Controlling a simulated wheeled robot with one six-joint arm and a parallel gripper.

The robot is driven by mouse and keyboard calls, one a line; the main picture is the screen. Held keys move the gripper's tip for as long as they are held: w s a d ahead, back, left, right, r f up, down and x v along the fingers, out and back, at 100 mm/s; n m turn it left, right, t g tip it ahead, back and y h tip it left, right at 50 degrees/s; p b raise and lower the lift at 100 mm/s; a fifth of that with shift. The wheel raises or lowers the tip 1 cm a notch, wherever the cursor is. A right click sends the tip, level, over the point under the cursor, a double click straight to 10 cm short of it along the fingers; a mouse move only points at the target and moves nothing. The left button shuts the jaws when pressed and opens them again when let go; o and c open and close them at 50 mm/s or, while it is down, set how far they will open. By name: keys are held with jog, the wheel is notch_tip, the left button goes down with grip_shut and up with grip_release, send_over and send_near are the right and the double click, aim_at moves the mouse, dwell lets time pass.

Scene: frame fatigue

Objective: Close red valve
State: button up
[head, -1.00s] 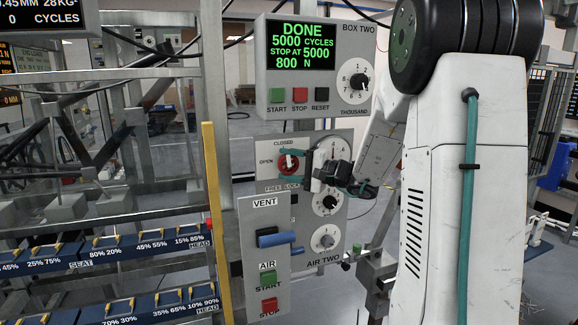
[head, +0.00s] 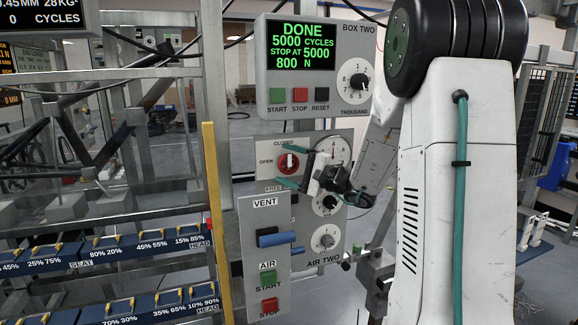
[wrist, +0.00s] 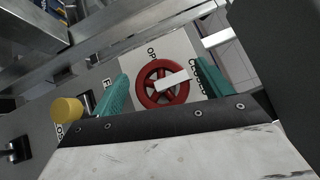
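The red valve (head: 289,162) is a small wheel with a white bar, on a grey panel between the labels CLOSED above and OPEN at left. In the head view the white bar stands upright towards CLOSED. In the wrist view the red valve (wrist: 163,84) shows whole, its bar pointing towards the word CLOSED. My gripper (head: 283,165) has teal fingers, one above and one below the wheel. In the wrist view my gripper (wrist: 162,74) is open, with a finger on each side of the wheel and visible gaps. It holds nothing.
Dials (head: 327,203) sit on the same panel close to my gripper. A vent box (head: 263,215) with a blue lever (head: 277,239) stands in front below. A yellow post (head: 217,220) is at left. A yellow knob (wrist: 67,110) shows in the wrist view.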

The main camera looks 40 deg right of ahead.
jog(key=v, duration=0.7)
jog(key=shift+s+d, duration=0.25)
jog(key=shift+s, duration=0.1)
dwell(0.4)
